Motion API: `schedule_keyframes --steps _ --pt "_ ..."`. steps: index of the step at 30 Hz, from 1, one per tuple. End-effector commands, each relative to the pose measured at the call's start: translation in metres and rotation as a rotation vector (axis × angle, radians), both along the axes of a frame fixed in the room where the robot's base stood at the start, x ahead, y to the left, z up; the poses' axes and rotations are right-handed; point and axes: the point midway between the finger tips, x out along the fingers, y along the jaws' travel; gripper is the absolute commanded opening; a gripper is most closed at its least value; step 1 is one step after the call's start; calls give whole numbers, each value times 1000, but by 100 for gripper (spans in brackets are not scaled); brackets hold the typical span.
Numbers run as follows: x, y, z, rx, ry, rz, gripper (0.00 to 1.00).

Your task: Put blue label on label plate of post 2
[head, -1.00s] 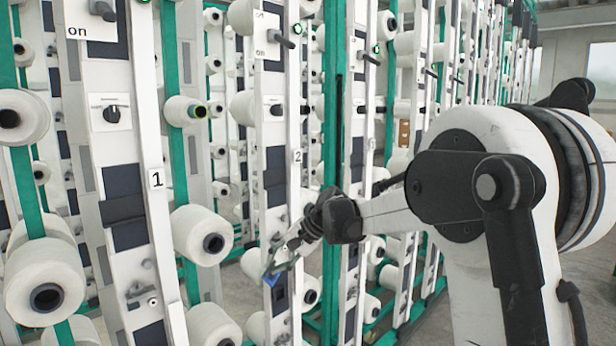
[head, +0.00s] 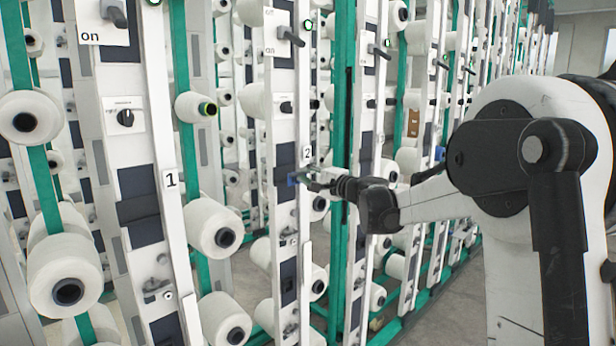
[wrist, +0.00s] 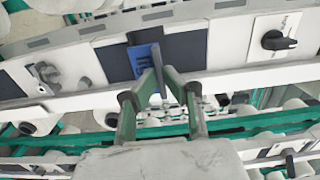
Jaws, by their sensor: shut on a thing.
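Post 2 (head: 305,215) is a white upright with a small "2" sign (head: 308,153) and dark panels on its face. My gripper (head: 303,178) is at post 2, just below that sign. It is shut on the blue label (head: 292,180), which lies in front of a dark panel. In the wrist view the blue label (wrist: 143,62) is at the tips of my gripper (wrist: 158,76), over a dark panel (wrist: 116,64). Faint marks show on the label. I cannot tell whether it touches the panel, or which panel is the label plate.
Post 1 (head: 170,180) stands to the left with white yarn cones (head: 214,230) beside it. A black knob (wrist: 277,41) sticks out of the post at right in the wrist view. Green uprights (head: 342,130) stand close behind my gripper.

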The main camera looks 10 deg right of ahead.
Motion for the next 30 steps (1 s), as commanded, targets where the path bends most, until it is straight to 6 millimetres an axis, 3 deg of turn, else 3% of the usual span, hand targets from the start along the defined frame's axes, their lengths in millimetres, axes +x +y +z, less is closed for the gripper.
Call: schedule_keyframes --steps 9,30 --pt "27 16 0 0 1 2 0" --pt "31 18 0 0 1 2 0"
